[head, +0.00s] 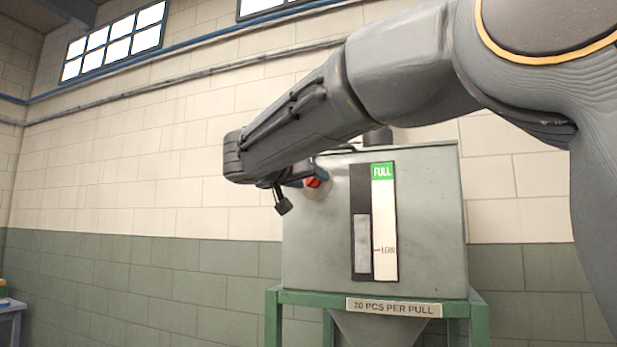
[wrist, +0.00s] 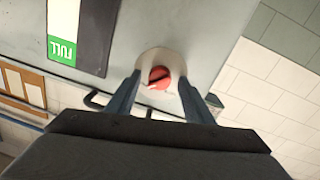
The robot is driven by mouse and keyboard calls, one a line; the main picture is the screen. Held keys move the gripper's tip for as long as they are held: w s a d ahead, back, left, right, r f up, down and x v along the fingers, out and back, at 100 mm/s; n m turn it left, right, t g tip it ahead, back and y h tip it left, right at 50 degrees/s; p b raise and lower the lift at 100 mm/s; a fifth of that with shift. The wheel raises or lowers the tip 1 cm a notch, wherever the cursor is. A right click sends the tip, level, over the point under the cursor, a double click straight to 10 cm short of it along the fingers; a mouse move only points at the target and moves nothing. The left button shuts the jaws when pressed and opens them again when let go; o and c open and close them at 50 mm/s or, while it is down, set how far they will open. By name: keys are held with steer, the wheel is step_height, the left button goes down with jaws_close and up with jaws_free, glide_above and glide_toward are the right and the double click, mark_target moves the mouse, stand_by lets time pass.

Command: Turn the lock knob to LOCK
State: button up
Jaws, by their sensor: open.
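The lock knob (wrist: 159,78) is a small red round knob with a pale mark on its lower edge, on a light round plate (wrist: 172,62) on the grey hopper's face. In the wrist view it lies between the two fingers of my gripper (wrist: 155,88), which are apart, one on each side, with gaps showing. I cannot tell how far the fingertips are from the panel. In the head view the red knob (head: 313,182) shows at the hopper's upper left, partly hidden by my gripper. No LOCK lettering is readable.
The grey hopper (head: 430,220) stands on a green frame (head: 273,320).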

steer(key=c, duration=1)
steer(key=shift+f+n+b, duration=0.1)
steer(key=shift+n+b, duration=0.2)
steer(key=shift+b, duration=0.1)
steer(key=shift+w+f+n+b, duration=0.1)
steer(key=shift+f+n+b, duration=0.05)
steer(key=shift+n+b, duration=0.85)
steer(key=n+b, duration=0.3)
steer(key=shift+t, duration=0.3)
steer(key=n+b, duration=0.2)
steer(key=n, duration=0.5)
steer(key=shift+b, duration=0.35)
steer(key=n, duration=0.3)
steer(key=n+y, duration=0.1)
steer(key=n, duration=0.2)
steer(key=shift+t, duration=0.3)
